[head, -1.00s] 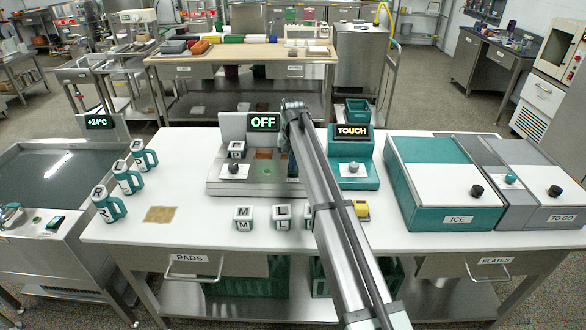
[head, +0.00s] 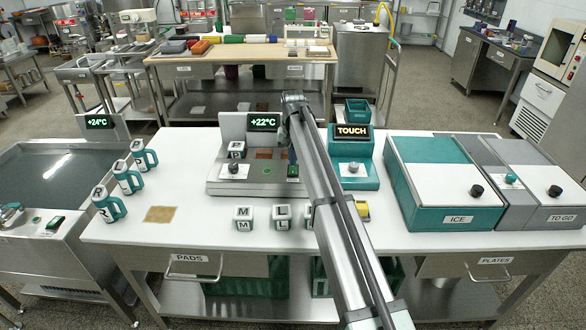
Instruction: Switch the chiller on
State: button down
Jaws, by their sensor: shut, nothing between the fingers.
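The chiller (head: 222,187), a low grey unit with an upright back panel, stands on the white table. Its display (head: 264,122) reads +22°C in green. A small switch (head: 293,172) with a green-lit face sits at the right of its deck. My gripper (head: 291,160) points down just behind and above this switch. It is shut and empty, and my arm partly hides it. I cannot tell whether its tips touch the switch. A white knob plate (head: 234,170) is at the deck's left.
A teal TOUCH unit (head: 356,176) stands right of my arm. White lettered cubes (head: 244,217) line the front, and several teal-handled mugs (head: 144,155) stand at left. An ICE box (head: 448,213) fills the right. A bath with a +24°C display (head: 99,121) is far left.

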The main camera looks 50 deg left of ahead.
aim_at(293, 171)
notch_tip(293, 171, up, 4)
jog(key=shift+r, duration=0.25)
dwell(0.4)
dwell(0.4)
